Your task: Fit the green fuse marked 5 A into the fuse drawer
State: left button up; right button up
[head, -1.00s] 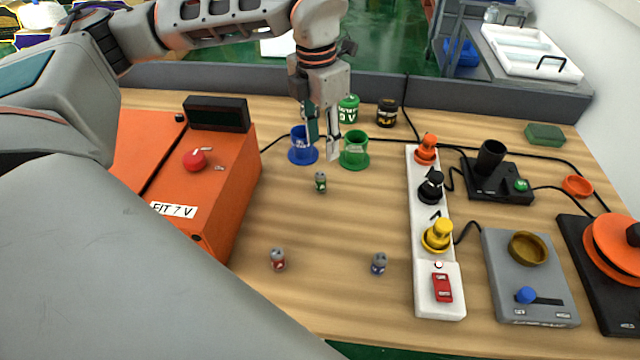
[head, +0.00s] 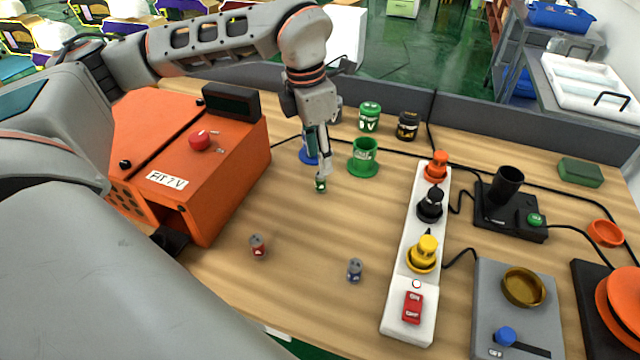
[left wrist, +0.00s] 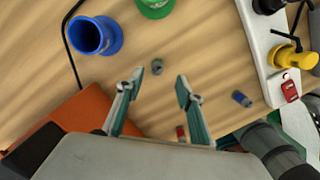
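The small green fuse (head: 321,186) stands on the table in the head view, right at my left gripper's fingertips. In the left wrist view the small green-and-grey fuse (left wrist: 157,66) lies just beyond the gap between the fingers. My left gripper (head: 318,172) points down, and in the left wrist view its fingers (left wrist: 160,82) are spread with nothing between them. I cannot read a 5 A mark. My right gripper is not in view.
A red fuse (head: 258,247) and a blue fuse (head: 355,270) stand nearer the front. Blue (head: 309,155) and green (head: 363,158) cups are behind the gripper. A white power strip (head: 399,278) stands to the right. The table between is clear.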

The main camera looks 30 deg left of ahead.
aim_at(320, 176)
pick_arm(q)
jog(key=f, duration=0.5)
jog(key=w+f, duration=0.1)
jog(key=f, duration=0.1)
jog(key=shift+f, duration=0.25)
jog(key=shift+a, duration=0.1)
grip_shut()
